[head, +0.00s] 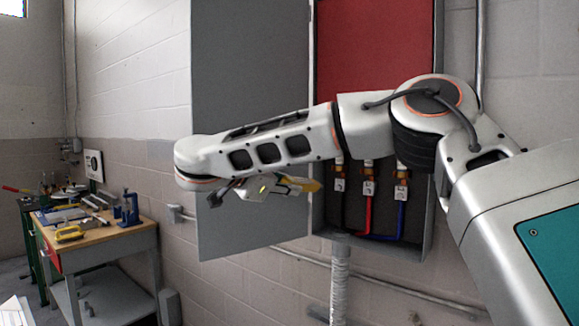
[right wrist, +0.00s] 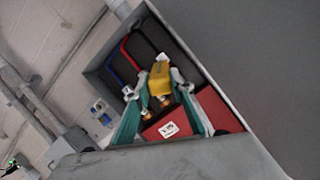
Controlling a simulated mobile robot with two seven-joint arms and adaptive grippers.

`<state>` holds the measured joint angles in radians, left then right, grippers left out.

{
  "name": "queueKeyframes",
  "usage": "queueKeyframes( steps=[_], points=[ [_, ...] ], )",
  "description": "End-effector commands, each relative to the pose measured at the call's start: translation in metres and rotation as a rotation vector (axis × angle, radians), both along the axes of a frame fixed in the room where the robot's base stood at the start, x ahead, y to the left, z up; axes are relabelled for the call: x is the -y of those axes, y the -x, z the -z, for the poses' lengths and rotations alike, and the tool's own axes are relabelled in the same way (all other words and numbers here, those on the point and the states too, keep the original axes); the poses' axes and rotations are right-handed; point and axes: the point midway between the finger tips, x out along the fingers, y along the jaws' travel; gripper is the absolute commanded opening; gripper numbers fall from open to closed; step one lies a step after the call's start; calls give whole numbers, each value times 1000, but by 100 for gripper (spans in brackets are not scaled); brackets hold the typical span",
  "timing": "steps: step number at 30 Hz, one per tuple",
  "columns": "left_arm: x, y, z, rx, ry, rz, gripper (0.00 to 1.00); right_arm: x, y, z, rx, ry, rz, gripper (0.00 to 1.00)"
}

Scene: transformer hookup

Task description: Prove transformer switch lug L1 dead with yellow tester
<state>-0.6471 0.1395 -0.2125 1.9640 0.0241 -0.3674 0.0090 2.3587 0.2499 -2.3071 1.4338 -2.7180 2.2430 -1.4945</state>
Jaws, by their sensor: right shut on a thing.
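The yellow tester (head: 309,185) is held in my right gripper (head: 284,187), which is shut on it in front of the open switch box. In the right wrist view the tester (right wrist: 160,78) sits between the two fingertips (right wrist: 157,88), its far end pointing into the box. The switch lugs (head: 369,170) stand in a row low in the box, each with a white tag too small to read. A black, a red and a blue cable run down from them. The leftmost lug (head: 340,170) is partly hidden by my arm. Contact between tester and lug cannot be told. My left gripper is out of view.
The grey box door (head: 250,80) stands open to the left, behind my right forearm. A red panel (head: 375,50) fills the upper box. A workbench (head: 100,232) with tools, including a blue vise (head: 128,208), stands at the far left. A conduit (head: 340,280) runs below the box.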

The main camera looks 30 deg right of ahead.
Motion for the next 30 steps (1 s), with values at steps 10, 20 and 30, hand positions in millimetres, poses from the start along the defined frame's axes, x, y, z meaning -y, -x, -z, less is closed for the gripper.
queueKeyframes(
  steps=[10,20,30],
  points=[
    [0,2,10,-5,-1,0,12,26,-11,1,1,0,0,2],
    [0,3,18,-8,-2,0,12,53,-22,1,0,-1,0,2],
    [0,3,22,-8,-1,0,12,69,-29,0,0,1,-2,2]
  ],
)
